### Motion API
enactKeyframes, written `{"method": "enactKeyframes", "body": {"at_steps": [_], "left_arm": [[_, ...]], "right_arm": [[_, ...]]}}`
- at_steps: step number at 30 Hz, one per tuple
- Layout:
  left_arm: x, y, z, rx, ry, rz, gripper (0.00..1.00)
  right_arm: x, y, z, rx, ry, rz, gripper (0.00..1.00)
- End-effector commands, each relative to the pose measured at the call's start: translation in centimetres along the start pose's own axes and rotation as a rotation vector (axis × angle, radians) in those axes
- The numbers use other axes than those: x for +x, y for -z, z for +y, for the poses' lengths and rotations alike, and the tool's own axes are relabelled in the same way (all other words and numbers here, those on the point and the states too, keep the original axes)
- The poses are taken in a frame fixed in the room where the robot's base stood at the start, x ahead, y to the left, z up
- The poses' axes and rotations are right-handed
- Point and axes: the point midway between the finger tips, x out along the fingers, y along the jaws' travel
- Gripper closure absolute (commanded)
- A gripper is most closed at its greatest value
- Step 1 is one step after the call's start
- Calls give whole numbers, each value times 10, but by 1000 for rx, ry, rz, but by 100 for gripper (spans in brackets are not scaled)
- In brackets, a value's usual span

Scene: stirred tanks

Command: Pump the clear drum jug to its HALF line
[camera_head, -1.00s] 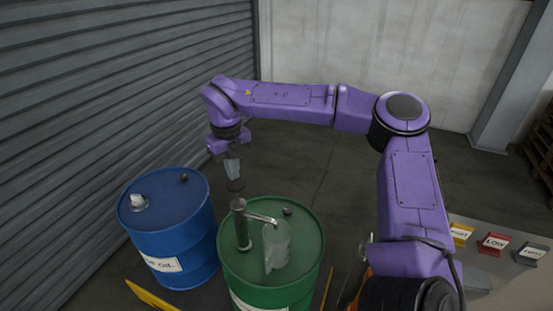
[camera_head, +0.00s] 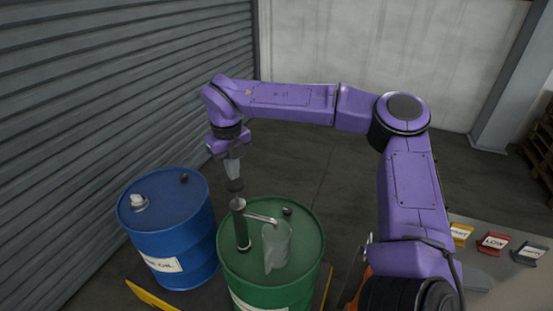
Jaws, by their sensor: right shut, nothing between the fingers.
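A clear jug (camera_head: 276,246) stands on top of the green drum (camera_head: 308,262). A grey hand pump (camera_head: 241,224) rises from the drum's lid, and its spout (camera_head: 261,219) reaches over the jug. The jug's lines and its liquid level are too small to make out. My right gripper (camera_head: 235,186) points down, shut and empty, just above the pump's top; I cannot tell whether it touches it. My left gripper is not in view.
A blue drum (camera_head: 168,222) with a white cap (camera_head: 138,201) stands to the left of the green one. At right a bench holds yellow (camera_head: 460,233), red "LOW" (camera_head: 493,243) and dark (camera_head: 530,254) label blocks. A shutter wall (camera_head: 110,90) bounds the left.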

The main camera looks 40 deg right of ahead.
Motion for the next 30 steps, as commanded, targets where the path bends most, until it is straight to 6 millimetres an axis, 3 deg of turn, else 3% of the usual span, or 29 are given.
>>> {"method": "enactKeyframes", "body": {"at_steps": [11, 30], "left_arm": [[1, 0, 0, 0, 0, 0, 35], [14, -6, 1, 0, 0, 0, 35]], "right_arm": [[2, 0, 0, 0, 0, 0, 100], [21, 0, 0, 0, 0, 1, 100]]}}
